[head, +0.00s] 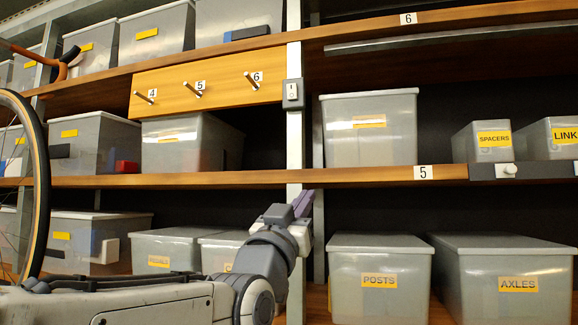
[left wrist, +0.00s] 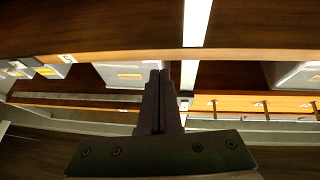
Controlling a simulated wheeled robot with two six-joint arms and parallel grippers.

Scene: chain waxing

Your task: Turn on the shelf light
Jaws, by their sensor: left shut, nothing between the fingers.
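A light switch (head: 292,94) with a white rocker on a grey box is mounted on the pale upright post, just right of the peg board. A long dark strip light (head: 450,40) runs under the upper shelf at the right and looks unlit. My left gripper (head: 303,203) is shut and empty, pointing up in front of the post, well below the switch. In the left wrist view my shut fingers (left wrist: 157,76) show in the middle. The post (left wrist: 188,75) is just right of them, and the switch is small and partly hidden by the fingers. My right gripper is out of view.
The peg board (head: 205,85) has three pegs sticking out, numbered 4, 5 and 6. The middle shelf edge (head: 380,174) runs between my gripper and the switch height. Labelled bins such as POSTS (head: 380,300) fill the shelves. A bicycle wheel (head: 41,170) stands at the left.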

